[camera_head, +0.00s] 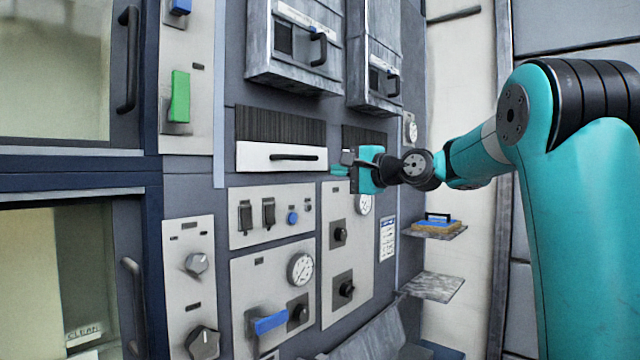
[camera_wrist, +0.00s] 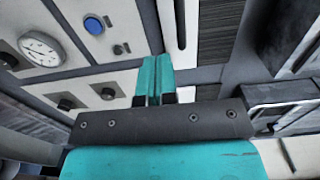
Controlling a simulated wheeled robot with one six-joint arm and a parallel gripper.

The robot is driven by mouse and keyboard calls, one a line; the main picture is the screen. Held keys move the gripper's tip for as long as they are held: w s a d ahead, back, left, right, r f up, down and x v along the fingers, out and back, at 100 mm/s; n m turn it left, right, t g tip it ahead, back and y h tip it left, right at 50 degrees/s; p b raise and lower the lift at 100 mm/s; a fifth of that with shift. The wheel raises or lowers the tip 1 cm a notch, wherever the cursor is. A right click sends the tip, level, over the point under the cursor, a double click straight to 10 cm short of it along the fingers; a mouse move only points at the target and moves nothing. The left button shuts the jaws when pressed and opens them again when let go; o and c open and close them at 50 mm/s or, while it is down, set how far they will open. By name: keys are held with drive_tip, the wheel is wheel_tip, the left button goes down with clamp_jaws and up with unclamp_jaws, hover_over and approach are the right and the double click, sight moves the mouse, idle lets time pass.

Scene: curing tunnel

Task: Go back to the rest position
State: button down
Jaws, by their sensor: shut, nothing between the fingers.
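My gripper (camera_head: 337,169) reaches in from the right in the head view, in front of the panel wall. Its fingertips are close to the right end of a white drawer front (camera_head: 255,157) with a black bar handle (camera_head: 296,157). I cannot tell from this view whether they touch it. In the wrist view the two teal fingers (camera_wrist: 153,78) lie together with nothing between them. My arm stretches left from its shoulder at the right side of the head view.
Panels hold a green switch (camera_head: 180,96), a blue lever (camera_head: 270,322), a gauge (camera_head: 301,268) and several knobs. Boxes with handles (camera_head: 318,49) jut out above. Small shelves (camera_head: 433,287) stick out at the right, the upper one bearing a blue-topped block (camera_head: 437,224). Glass doors stand left.

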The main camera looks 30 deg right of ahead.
drive_tip(key=shift+v, duration=1)
drive_tip(key=shift+a, duration=0.15)
drive_tip(key=s+a+f+n+g+y+b, duration=0.1)
drive_tip(key=s+a+f+n+g, duration=0.25)
drive_tip(key=a+f, duration=0.35)
drive_tip(key=s+a+f+n+g, duration=0.2)
drive_tip(key=a+f+n+g, duration=0.15)
drive_tip(key=a, duration=0.55)
drive_tip(key=s+a+f+n+g+y+b, duration=0.1)
drive_tip(key=s+a+f+n+g, duration=0.2)
drive_tip(key=a+f, duration=0.4)
drive_tip(key=s+a+f+n+g+h, duration=0.1)
drive_tip(key=s+a+f+n+g, duration=0.1)
drive_tip(key=s+f+n, duration=0.2)
drive_tip(key=s+a+f+n+g+h+b, duration=0.1)
drive_tip(key=s+a+f+n+g, duration=0.1)
drive_tip(key=s, duration=0.8)
drive_tip(key=s+a+f+n+g, duration=0.2)
drive_tip(key=s+f+n+g, duration=0.1)
drive_tip(key=s+f+n, duration=0.2)
wheel_tip(320, 180, down, 2)
drive_tip(key=s, duration=0.3)
drive_tip(key=shift+a+n+h, duration=0.25)
drive_tip(key=shift+n+h, duration=0.15)
drive_tip(key=shift+f, duration=0.1)
